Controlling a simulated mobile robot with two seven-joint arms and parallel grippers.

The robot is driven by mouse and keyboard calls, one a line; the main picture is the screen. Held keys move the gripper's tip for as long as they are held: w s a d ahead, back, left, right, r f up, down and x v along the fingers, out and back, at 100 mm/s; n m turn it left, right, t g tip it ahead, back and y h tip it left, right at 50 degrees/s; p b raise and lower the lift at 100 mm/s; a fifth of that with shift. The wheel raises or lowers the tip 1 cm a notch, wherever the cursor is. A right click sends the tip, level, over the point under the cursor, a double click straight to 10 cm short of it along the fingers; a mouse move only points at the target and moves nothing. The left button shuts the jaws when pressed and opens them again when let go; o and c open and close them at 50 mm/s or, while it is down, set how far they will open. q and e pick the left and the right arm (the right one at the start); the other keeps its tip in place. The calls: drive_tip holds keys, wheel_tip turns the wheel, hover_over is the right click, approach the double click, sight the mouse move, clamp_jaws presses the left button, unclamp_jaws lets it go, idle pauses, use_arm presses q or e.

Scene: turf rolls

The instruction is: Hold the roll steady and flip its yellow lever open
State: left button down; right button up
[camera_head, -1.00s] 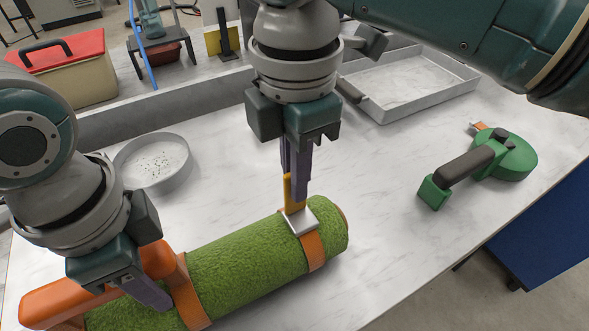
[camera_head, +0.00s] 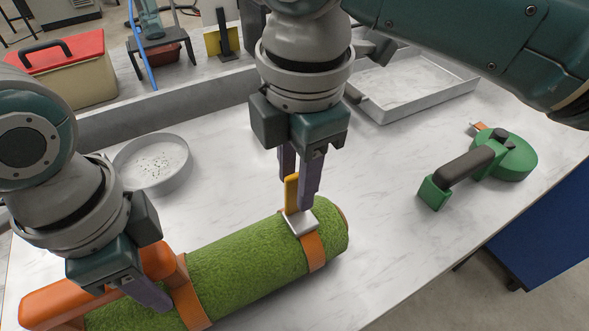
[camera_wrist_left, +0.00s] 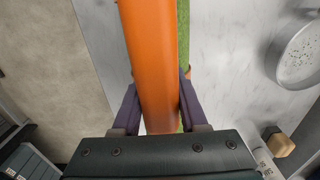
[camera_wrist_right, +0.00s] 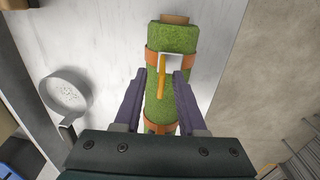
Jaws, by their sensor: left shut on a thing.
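The green turf roll (camera_head: 248,262) lies on the table with orange straps around it. Its yellow lever (camera_head: 291,192) stands up from a metal buckle (camera_head: 301,222) near the right end; it also shows in the right wrist view (camera_wrist_right: 161,78). My left gripper (camera_head: 135,292) is shut on the orange handle (camera_head: 60,292) along the roll's left part; the handle runs between its fingers in the left wrist view (camera_wrist_left: 150,60). My right gripper (camera_head: 297,178) is open just above the buckle, its fingers apart on either side of the lever.
A round grey dish (camera_head: 152,165) stands behind the roll. A green tool with a dark handle (camera_head: 465,165) lies to the right. A grey tray (camera_head: 415,85) sits at the back right, and a red-lidded box (camera_head: 62,68) at the back left.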

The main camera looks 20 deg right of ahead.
use_arm(q)
drive_tip(key=shift+s+a+f, duration=0.2)
drive_tip(key=shift+f, duration=0.15)
use_arm(e)
wheel_tip(320, 180, up, 12)
drive_tip(key=shift+s, duration=0.4)
drive_tip(key=shift+d, duration=0.1)
use_arm(q)
drive_tip(key=c, duration=0.5)
unclamp_jaws()
drive_tip(key=shift+c, duration=0.2)
drive_tip(key=shift+o, duration=0.9)
drive_tip(key=shift+d, duration=0.1)
drive_tip(key=shift+r, duration=0.1)
drive_tip(key=shift+r, duration=0.1)
